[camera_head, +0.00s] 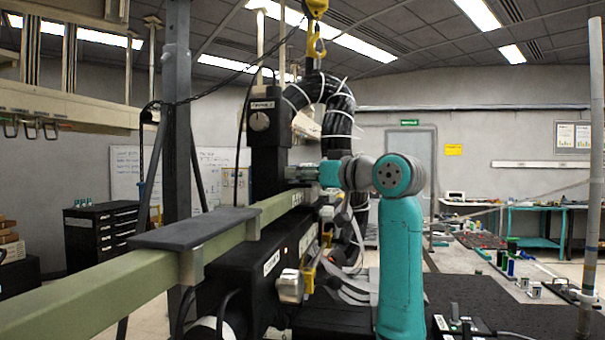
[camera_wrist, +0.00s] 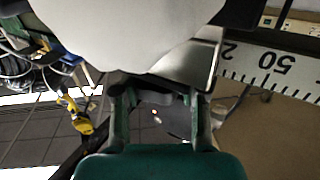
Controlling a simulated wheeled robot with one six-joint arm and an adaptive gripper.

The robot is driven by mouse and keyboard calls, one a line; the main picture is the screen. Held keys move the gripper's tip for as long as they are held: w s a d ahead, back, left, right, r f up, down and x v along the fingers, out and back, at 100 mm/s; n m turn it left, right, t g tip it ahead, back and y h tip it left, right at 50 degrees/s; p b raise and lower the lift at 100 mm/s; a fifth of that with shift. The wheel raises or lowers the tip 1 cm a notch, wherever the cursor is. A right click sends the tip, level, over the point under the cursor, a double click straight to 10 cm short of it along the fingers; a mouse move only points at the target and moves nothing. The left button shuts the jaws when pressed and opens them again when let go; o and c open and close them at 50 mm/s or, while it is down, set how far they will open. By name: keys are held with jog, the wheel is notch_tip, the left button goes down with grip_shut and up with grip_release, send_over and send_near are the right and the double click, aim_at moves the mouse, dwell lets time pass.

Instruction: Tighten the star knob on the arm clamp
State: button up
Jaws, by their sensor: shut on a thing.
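In the head view my gripper (camera_head: 303,173) is at the left end of my teal arm, beside the dark upright column (camera_head: 266,150) and just above the olive-green beam (camera_head: 100,290). In the wrist view my gripper (camera_wrist: 160,92) has its two green fingers closed on a dark part between them, which I take to be the star knob (camera_wrist: 155,98). Its star shape cannot be made out. A large pale rounded surface (camera_wrist: 125,30) and a grey metal edge fill the space beyond the fingers. In the head view the knob and clamp cannot be told apart behind my gripper.
A white scale (camera_wrist: 275,75) marked 50 runs close by at the right of the wrist view. Thick black hoses (camera_head: 338,125) and a yellow hook (camera_head: 315,35) hang above and behind my gripper. A grey padded piece (camera_head: 195,228) lies on the beam.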

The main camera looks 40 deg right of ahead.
dwell(0.3)
jog(key=o, duration=1.2)
jog(key=shift+c, duration=0.2)
jog(key=s+d, duration=0.1)
jog(key=s, duration=1.1)
jog(key=shift+d, duration=0.3)
